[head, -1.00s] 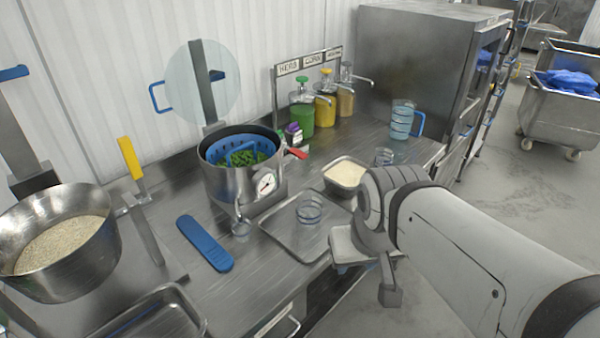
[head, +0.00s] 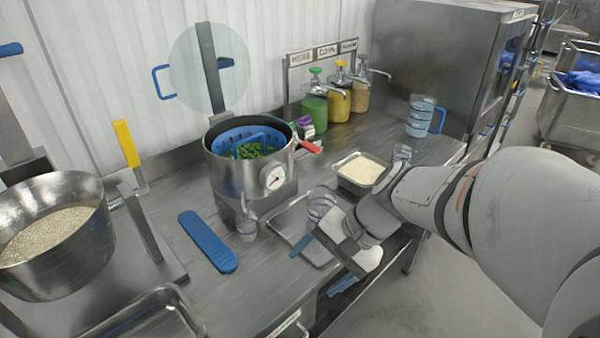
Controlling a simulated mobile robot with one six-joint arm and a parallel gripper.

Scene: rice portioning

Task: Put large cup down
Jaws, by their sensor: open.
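A clear cup (head: 320,205) stands on the metal tray (head: 283,225) on the counter, its lower right partly hidden by my gripper. A smaller-looking clear cup (head: 246,229) stands under the tap of the steel pot. Another clear cup (head: 402,152) stands beyond the arm, partly hidden. No label shows which cup is the large one. My gripper (head: 320,264) is open and empty, in front of the tray cup near the tray's front edge. It looks apart from the cup, though the overlap makes this hard to judge.
The steel pot (head: 226,180) holds a blue basket of greens. A rice pan (head: 365,171) sits behind the tray, and a grain bowl (head: 85,245) is at left. A blue paddle (head: 207,241) lies on the counter. A blue-handled jug (head: 420,117) stands at the back right.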

